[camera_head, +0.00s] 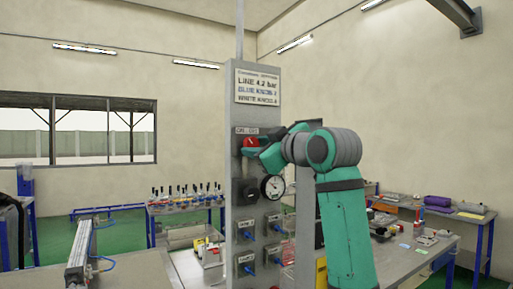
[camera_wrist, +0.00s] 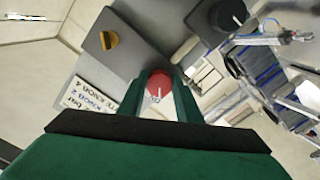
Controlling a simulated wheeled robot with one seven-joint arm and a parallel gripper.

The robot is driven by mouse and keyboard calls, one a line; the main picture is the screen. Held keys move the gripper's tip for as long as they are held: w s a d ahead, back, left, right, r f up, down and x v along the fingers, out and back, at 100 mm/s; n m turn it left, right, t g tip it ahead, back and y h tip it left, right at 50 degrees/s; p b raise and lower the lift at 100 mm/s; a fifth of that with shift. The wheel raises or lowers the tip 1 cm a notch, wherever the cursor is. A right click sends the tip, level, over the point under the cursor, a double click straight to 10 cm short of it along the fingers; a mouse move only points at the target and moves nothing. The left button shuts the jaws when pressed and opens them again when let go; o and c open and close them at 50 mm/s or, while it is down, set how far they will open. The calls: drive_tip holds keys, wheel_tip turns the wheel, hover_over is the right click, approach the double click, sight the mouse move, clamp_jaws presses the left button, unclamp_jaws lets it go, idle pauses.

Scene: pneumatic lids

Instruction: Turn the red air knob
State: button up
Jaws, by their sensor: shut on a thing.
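The red air knob (camera_head: 250,142) sits near the top of the front of a tall grey panel (camera_head: 259,120), just under a small label. In the wrist view the round red knob (camera_wrist: 159,82) shows between the tips of my two green fingers, with a white mark on its face. My gripper (camera_head: 261,152) reaches in from the right in the head view and is shut on the red knob. The fingers cover part of the knob's sides. The knob's exact angle is hard to read.
Below the red knob are a black round fitting (camera_head: 246,191), a dial gauge (camera_head: 273,188) and several blue-handled valves (camera_head: 248,235). A sign (camera_head: 257,87) is above. Benches with parts stand behind on both sides. A metal cylinder (camera_head: 80,250) is at lower left.

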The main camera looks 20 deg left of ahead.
drive_tip(key=shift+f+n, duration=0.2)
drive_tip(key=shift+n, duration=0.1)
idle(0.4)
drive_tip(key=o, duration=1)
drive_tip(key=shift+o, duration=0.2)
drive_tip(key=shift+r, duration=0.1)
drive_tip(key=shift+d, duration=0.1)
drive_tip(key=shift+s+d, duration=0.2)
drive_tip(key=v, duration=1)
